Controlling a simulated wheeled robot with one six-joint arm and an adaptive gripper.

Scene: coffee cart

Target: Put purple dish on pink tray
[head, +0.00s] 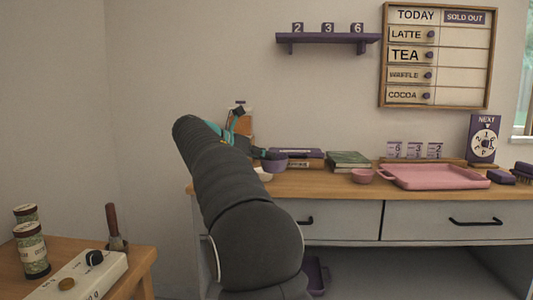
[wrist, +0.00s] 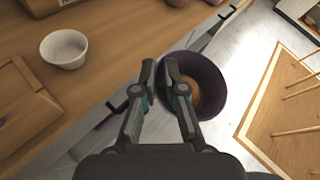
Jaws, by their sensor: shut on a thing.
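The purple dish (head: 277,164) is at my gripper (head: 263,154) in the head view, over the left part of the counter. In the wrist view my gripper (wrist: 163,72) is shut on the near-left rim of the purple dish (wrist: 215,75). The dish is held out past the counter's front edge in that view, with a brownish round patch inside that I cannot identify. The pink tray (head: 434,184) lies on the counter to the right, apart from the dish, and its visible surface is empty. My arm hides part of the counter's left end.
A white bowl (wrist: 64,49) stands on the counter; it also shows in the head view (head: 264,174). A pink cup (head: 362,176) stands left of the tray. Books (head: 348,160) lie behind. A purple brush (head: 525,170) and block (head: 501,177) lie to the tray's right.

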